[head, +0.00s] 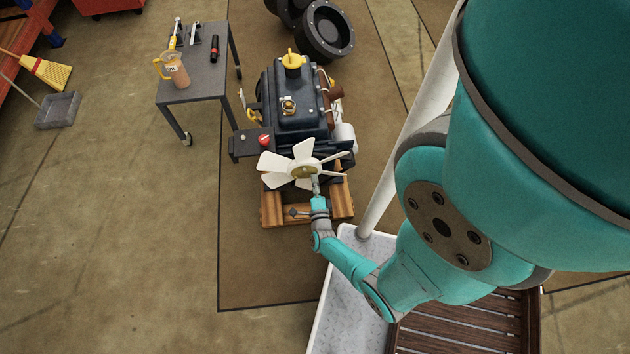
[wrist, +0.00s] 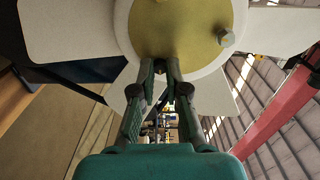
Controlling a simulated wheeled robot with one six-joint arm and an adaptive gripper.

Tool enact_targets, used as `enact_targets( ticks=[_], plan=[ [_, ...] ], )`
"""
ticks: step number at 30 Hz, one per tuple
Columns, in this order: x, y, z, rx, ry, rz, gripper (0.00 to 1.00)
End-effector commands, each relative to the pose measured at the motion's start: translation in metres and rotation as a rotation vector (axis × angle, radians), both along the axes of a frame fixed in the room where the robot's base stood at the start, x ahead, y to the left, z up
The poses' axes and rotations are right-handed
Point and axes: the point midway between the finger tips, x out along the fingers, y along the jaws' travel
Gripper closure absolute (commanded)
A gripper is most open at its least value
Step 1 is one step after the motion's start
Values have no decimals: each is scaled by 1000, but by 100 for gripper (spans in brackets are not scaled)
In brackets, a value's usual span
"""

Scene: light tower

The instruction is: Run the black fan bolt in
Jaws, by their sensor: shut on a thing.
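The white fan (head: 274,163) is on the front of the dark engine, with a brass-coloured hub plate (wrist: 182,32) at its middle. My gripper (head: 315,180) reaches up to the lower part of the hub. In the wrist view my gripper's fingertips (wrist: 160,68) are close together against the hub's near edge, shut on the black fan bolt (wrist: 160,66). Only a small dark bit of the bolt shows between them; how deep it sits is hidden. A pale hex bolt (wrist: 227,38) stands in the hub to the right.
The engine (head: 300,105) rests on a wooden stand (head: 272,208). A small dark shelf with a red-topped item (head: 264,140) sits at its left. A grey cart (head: 205,85) holds a jug (head: 174,70) and tools. Open floor lies to the left.

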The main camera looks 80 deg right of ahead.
Motion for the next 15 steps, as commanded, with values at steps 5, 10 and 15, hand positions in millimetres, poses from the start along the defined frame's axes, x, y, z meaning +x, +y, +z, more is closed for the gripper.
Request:
enact_targets(
  ticks=[5,10,15],
  plan=[
    [-2,2,-2,5,-1,2,100],
    [-2,2,-2,4,0,1,100],
    [-2,2,-2,4,0,1,62]
  ],
)
